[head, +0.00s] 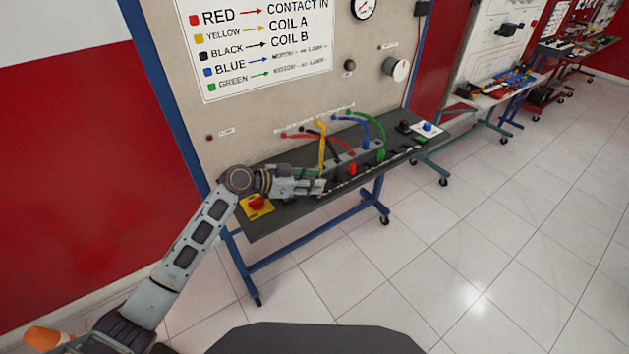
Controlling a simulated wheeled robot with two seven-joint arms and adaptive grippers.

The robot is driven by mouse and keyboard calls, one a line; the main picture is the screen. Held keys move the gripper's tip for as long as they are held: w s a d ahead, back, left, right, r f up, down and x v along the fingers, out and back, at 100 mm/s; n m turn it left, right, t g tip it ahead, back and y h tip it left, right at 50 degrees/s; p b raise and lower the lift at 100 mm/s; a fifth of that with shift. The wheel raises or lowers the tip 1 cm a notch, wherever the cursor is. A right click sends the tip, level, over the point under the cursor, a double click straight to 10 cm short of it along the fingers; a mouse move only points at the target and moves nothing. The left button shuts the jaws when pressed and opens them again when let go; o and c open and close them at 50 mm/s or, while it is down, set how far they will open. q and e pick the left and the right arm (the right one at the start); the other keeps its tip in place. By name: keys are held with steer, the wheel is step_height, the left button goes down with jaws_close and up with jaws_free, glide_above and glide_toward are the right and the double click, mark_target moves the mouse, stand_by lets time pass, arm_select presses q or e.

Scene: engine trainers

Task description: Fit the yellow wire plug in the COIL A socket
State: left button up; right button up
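The yellow wire (322,145) rises from beside my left gripper and bends toward the back panel. Its lower end and plug are hidden behind or between the fingers. My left gripper (318,184) is low over the bench, fingers pointing right, at the wire's lower end. It is too small to tell whether the fingers are open or shut on the plug. The sockets, including COIL A, cannot be made out, and their labels are too small to read. The sign (262,45) on the panel pairs YELLOW with COIL A. My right gripper is not in view.
A red button on a yellow base (257,204) is left of the gripper. The bench (285,217) has a bare front edge.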

arm_select(q)
steer(key=shift+a+r, duration=0.4)
steer(key=shift+a, duration=0.35)
steer(key=shift+v, duration=0.9)
steer(key=shift+a+p, duration=0.25)
steer(key=shift+p, duration=0.05)
steer(key=shift+s+d+r, duration=0.1)
steer(key=shift+s+d, duration=0.05)
steer(key=shift+d, duration=0.05)
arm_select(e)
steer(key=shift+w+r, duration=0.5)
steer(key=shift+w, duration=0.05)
arm_select(q)
step_height(320, 180, up, 4)
steer(key=shift+f+p, duration=0.1)
steer(key=shift+p, duration=0.95)
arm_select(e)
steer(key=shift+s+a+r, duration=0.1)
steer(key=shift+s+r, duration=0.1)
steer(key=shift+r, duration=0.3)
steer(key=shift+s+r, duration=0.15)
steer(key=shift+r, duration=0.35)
